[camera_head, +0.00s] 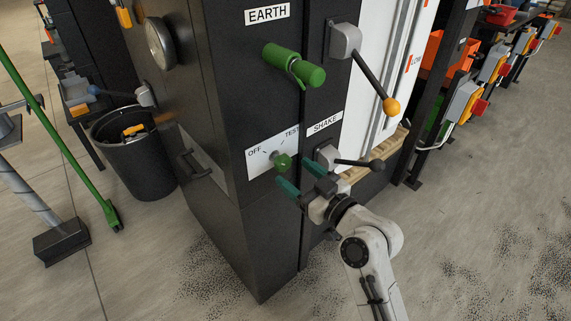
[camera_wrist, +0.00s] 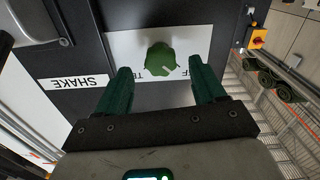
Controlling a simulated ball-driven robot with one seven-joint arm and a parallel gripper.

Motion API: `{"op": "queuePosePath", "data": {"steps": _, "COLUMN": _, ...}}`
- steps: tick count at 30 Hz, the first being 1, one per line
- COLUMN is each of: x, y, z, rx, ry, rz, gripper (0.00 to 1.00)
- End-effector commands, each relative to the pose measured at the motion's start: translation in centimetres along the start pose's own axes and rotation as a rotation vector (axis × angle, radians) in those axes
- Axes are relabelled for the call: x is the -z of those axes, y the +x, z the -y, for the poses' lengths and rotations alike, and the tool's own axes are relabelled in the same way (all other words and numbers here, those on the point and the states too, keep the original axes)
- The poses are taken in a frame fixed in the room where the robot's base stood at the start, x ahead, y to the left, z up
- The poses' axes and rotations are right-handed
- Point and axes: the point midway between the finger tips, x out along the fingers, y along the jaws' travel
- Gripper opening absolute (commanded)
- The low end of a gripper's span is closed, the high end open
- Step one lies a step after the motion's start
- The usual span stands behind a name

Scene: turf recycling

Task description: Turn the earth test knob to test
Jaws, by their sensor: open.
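The earth test knob (camera_head: 282,161) is small and green, on a white plate (camera_head: 259,158) marked OFF and TEST, on the dark cabinet front below the EARTH label. I cannot tell surely which mark it points to. My gripper (camera_head: 301,177) is open and empty, its two green fingers just below and to the right of the knob, pointing at the panel. In the wrist view the knob (camera_wrist: 160,57) shows between and beyond the open fingers (camera_wrist: 161,69), with no visible contact. The fingers partly hide the plate's lettering.
A green cylindrical handle (camera_head: 293,66) sits above the plate. A black SHAKE lever (camera_head: 358,162) is close to the right of my gripper, and a yellow-tipped lever (camera_head: 370,75) is above it. A black bin (camera_head: 135,152) stands left. Floor in front is open.

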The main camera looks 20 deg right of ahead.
Motion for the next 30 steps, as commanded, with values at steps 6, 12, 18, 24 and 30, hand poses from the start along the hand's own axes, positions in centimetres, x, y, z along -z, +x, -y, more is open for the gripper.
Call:
{"op": "queuePosePath", "data": {"steps": 6, "x": 0.0, "y": 3.5, "z": 0.1, "rx": 0.002, "ry": 0.000, "rz": 0.001, "gripper": 0.69}}
{"op": "queuePosePath", "data": {"steps": 12, "x": 0.0, "y": 4.8, "z": 0.0, "rx": 0.001, "ry": 0.001, "rz": 0.001, "gripper": 0.69}}
{"op": "queuePosePath", "data": {"steps": 18, "x": -0.1, "y": 5.0, "z": 0.0, "rx": 0.001, "ry": 0.002, "rz": 0.001, "gripper": 0.69}}
{"op": "queuePosePath", "data": {"steps": 24, "x": -0.1, "y": 5.0, "z": 0.0, "rx": 0.001, "ry": 0.001, "rz": 0.001, "gripper": 0.60}}
{"op": "queuePosePath", "data": {"steps": 30, "x": -0.1, "y": 4.9, "z": 0.0, "rx": 0.001, "ry": 0.001, "rz": 0.002, "gripper": 0.41}}
